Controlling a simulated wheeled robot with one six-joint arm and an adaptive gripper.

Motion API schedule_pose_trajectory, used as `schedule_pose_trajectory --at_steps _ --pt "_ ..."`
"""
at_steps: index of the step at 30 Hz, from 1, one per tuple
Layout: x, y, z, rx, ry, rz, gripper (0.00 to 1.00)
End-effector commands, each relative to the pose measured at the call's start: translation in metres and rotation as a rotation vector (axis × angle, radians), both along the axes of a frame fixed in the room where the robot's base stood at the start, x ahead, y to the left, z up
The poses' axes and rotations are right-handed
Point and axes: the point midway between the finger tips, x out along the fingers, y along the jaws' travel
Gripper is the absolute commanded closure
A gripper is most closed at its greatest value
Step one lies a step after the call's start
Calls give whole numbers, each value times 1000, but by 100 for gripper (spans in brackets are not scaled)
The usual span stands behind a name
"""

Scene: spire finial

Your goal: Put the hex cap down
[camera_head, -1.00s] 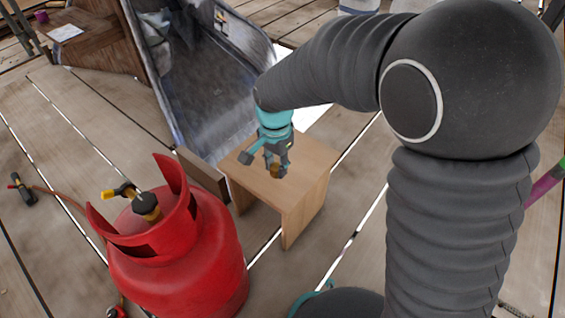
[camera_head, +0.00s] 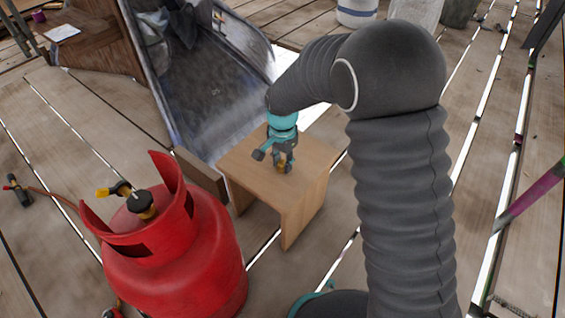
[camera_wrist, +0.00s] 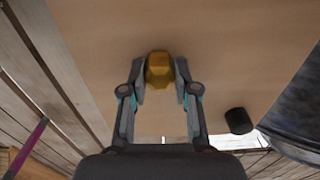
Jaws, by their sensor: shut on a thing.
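The hex cap (camera_wrist: 160,70) is a small golden, faceted piece between my fingertips in the wrist view. It shows as a small golden spot (camera_head: 281,164) in the head view. My gripper (camera_wrist: 160,82) is shut on it, with one finger on each side. In the head view my gripper (camera_head: 284,163) is over the wooden stool (camera_head: 305,190), close to its top. I cannot tell whether the cap touches the wood.
A red gas cylinder (camera_head: 175,255) with a brass valve stands to the left of the stool. A metal chute (camera_head: 205,90) rises behind it. A dark rounded object (camera_wrist: 238,121) shows at the stool's edge in the wrist view.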

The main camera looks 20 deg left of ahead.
Motion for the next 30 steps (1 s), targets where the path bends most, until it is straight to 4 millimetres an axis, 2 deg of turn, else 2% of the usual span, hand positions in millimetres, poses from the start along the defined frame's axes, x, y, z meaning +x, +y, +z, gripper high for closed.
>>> schedule_pose_trajectory --at_steps 3,4,6,7,16,20,30 --pt "0 0 -1 -1 1 0 100" --pt "0 0 -1 -1 1 0 68" --pt "0 0 -1 -1 1 0 50" --pt "0 0 -1 -1 1 0 46" --pt "0 0 0 -1 1 0 46" --pt "0 0 9 0 0 0 46" --pt "0 0 72 1 -2 0 46"
